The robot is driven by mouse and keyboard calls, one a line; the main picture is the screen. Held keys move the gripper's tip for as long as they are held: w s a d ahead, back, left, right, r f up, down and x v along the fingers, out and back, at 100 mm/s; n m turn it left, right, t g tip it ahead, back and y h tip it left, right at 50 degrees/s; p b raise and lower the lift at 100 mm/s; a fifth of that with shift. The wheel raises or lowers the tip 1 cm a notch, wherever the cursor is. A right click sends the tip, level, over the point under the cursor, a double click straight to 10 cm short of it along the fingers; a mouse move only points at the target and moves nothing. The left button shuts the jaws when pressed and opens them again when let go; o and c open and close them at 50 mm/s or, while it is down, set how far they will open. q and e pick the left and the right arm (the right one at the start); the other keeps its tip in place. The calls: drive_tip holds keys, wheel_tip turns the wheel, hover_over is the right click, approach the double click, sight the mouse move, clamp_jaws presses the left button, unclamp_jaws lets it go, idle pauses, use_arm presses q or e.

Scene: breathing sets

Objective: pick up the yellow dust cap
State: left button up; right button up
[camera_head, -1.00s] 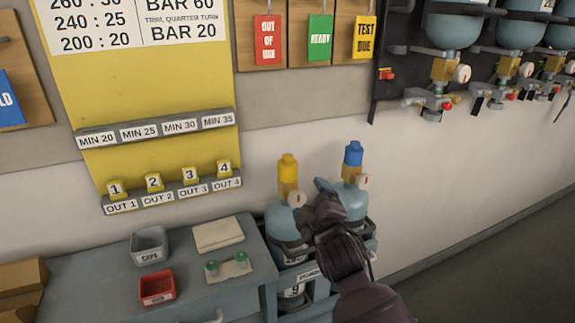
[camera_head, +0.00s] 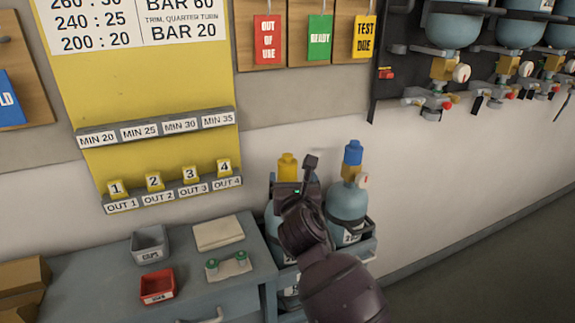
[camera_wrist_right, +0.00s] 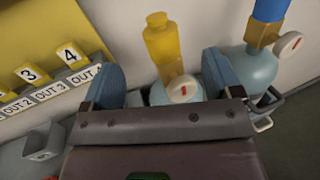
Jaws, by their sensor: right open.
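The yellow dust cap (camera_head: 287,166) tops the left cylinder (camera_head: 272,220) in the rack; in the head view my gripper hides the valve below it. It also shows upright in the right wrist view (camera_wrist_right: 162,42), ahead of my fingers. My right gripper (camera_wrist_right: 163,82) is open, with one blue-grey finger on each side of the valve's line and nothing held. In the head view my right gripper (camera_head: 296,180) is in front of the left cylinder. I cannot tell whether it touches the valve. My left gripper is not in view.
A second cylinder (camera_head: 347,203) with a blue cap (camera_head: 352,153) stands close on the right. A bench (camera_head: 205,290) at left holds a grey CAPS bin (camera_head: 150,246), a red bin (camera_head: 158,286) and two small green-topped parts (camera_head: 228,265). A yellow board (camera_head: 150,90) is behind.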

sight(288, 161)
drive_tip(key=shift+n, duration=0.3)
drive_tip(key=w, duration=0.3)
drive_tip(key=w+b, duration=0.1)
drive_tip(key=w, duration=0.1)
drive_tip(key=shift+a+f, duration=0.1)
drive_tip(key=shift+a, duration=0.15)
drive_tip(key=shift+w, duration=0.4)
drive_tip(key=w, duration=0.1)
drive_tip(key=w+b, duration=0.1)
drive_tip(key=w, duration=0.1)
drive_tip(key=shift+w+a, duration=0.3)
drive_tip(key=shift+w, duration=0.1)
drive_tip(key=shift+w+r+b, duration=0.25)
drive_tip(key=shift+w+b, duration=0.15)
drive_tip(key=shift+w, duration=0.2)
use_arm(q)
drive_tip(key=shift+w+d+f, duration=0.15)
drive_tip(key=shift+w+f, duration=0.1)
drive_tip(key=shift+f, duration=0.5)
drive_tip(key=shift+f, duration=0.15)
use_arm(e)
drive_tip(key=c, duration=0.9)
